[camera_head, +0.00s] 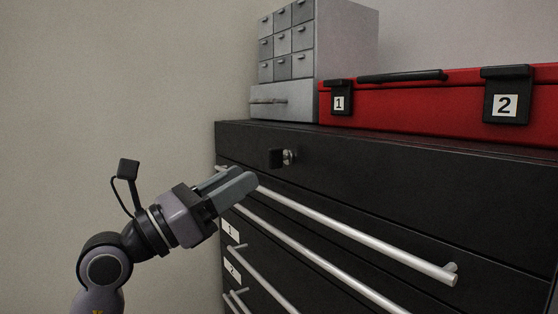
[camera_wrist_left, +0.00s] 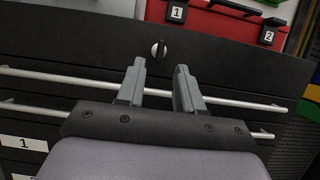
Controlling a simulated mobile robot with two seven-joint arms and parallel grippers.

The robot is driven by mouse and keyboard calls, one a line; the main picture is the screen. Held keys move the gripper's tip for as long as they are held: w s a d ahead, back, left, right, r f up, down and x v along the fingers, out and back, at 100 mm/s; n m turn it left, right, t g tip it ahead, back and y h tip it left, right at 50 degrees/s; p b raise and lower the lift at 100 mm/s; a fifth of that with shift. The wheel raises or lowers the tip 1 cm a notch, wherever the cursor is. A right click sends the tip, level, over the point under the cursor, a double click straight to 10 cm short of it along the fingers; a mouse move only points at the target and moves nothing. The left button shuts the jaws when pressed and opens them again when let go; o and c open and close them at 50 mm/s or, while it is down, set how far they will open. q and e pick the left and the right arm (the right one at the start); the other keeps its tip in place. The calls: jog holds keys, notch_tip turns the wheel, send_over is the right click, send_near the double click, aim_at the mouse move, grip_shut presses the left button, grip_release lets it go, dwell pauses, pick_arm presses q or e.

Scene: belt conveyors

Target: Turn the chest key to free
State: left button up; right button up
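The chest key (camera_head: 277,158) has a dark, flat head and sits in a silver lock near the upper left of the black drawer chest (camera_head: 400,195). In the left wrist view the key (camera_wrist_left: 158,49) shows as a small knob with a light slot, beyond the fingertips. My left gripper (camera_head: 243,179) is in front of the chest, below and to the left of the key and apart from it. In the left wrist view its two fingers (camera_wrist_left: 160,66) are spread with nothing between them. My right gripper does not show.
Long silver handles (camera_head: 350,232) stick out from the drawers just below the key. A red case (camera_head: 420,105) with latches labelled 1 and 2 lies on the chest top, beside a grey cabinet of small drawers (camera_head: 330,50). The space left of the chest is free.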

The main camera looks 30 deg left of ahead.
aim_at(268, 161)
pick_arm(q)
jog(key=p+x, duration=0.2)
jog(key=x, duration=0.5)
jog(key=shift+s+r, duration=0.1)
grip_shut()
